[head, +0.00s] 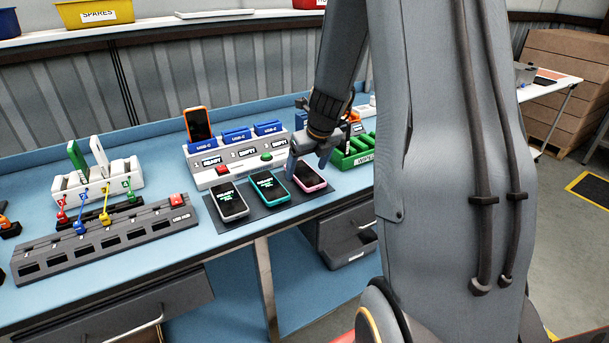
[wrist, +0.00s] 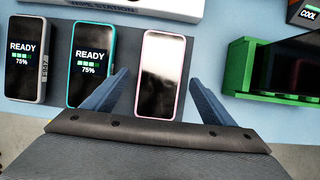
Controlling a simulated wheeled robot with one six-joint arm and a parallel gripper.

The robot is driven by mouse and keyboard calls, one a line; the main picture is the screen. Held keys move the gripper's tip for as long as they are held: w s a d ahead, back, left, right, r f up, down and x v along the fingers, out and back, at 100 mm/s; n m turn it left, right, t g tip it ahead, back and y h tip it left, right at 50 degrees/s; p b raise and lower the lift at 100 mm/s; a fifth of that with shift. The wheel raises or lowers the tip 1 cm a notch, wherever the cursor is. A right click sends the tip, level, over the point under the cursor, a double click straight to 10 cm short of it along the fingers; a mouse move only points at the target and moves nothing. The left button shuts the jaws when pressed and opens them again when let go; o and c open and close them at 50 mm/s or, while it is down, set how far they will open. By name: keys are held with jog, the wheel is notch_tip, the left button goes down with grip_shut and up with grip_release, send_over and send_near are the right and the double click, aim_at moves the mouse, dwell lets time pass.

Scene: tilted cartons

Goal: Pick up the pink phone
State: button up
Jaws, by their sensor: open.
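The pink phone (head: 308,179) lies flat on a dark mat (head: 240,213) on the blue bench, at the right end of a row of three phones. In the wrist view the pink phone (wrist: 161,75) has a pink rim and a dark, glossy screen with a bright reflection. My gripper (head: 298,165) is over the phone's left side in the head view. In the wrist view my gripper (wrist: 158,85) is open, with one finger on each side of the phone's near half. I cannot tell how high the fingertips are above the mat.
A teal phone (wrist: 91,65) lies close to the left finger, and a grey phone (wrist: 28,58) lies further left. A green holder (wrist: 240,68) stands to the right. A white charging station (head: 230,159) with an orange phone (head: 198,124) stands behind.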

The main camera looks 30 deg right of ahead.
jog(key=shift+w+f, duration=0.15)
jog(key=shift+f, duration=0.3)
jog(key=c, duration=1.3)
